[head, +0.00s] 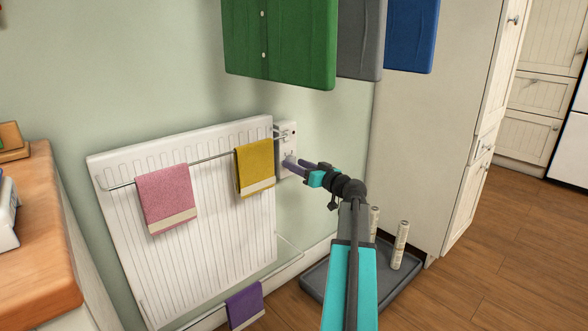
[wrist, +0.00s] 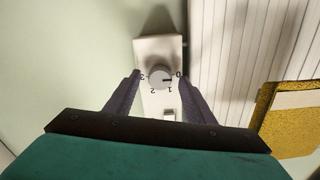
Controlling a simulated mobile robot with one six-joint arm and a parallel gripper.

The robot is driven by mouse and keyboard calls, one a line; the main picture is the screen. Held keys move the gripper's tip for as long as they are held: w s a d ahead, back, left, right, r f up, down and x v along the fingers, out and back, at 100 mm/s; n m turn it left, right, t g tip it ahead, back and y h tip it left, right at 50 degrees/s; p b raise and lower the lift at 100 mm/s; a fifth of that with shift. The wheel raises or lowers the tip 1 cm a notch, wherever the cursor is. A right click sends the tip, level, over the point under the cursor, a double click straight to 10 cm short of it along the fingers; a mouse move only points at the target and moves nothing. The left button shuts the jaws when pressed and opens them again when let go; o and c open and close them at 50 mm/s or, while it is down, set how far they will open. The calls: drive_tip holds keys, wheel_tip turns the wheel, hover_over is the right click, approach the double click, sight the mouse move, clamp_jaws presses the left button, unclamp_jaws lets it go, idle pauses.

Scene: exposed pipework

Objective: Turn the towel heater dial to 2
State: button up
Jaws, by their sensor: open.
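The towel heater dial (wrist: 158,76) is a round grey knob on a white control box (wrist: 150,48) in the wrist view. The marks 0, 1, 2 and 3 are printed around it, and its short dark mark points right, close to 0. The box (head: 291,131) also shows in the head view, on the wall at the radiator's upper right corner. My gripper (wrist: 160,82) is open and empty, its two purple fingers on either side of the dial. I cannot tell whether they touch it. In the head view my gripper (head: 290,163) partly covers the box's lower half.
The white radiator (head: 215,240) has a rail with a pink towel (head: 166,195) and a yellow towel (head: 255,165). Green (head: 280,45), grey and blue garments hang above. A grey tray (head: 385,285) with rolled items lies on the floor. A wooden counter stands at left.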

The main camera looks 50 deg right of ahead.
drive_tip(key=shift+w, duration=0.5)
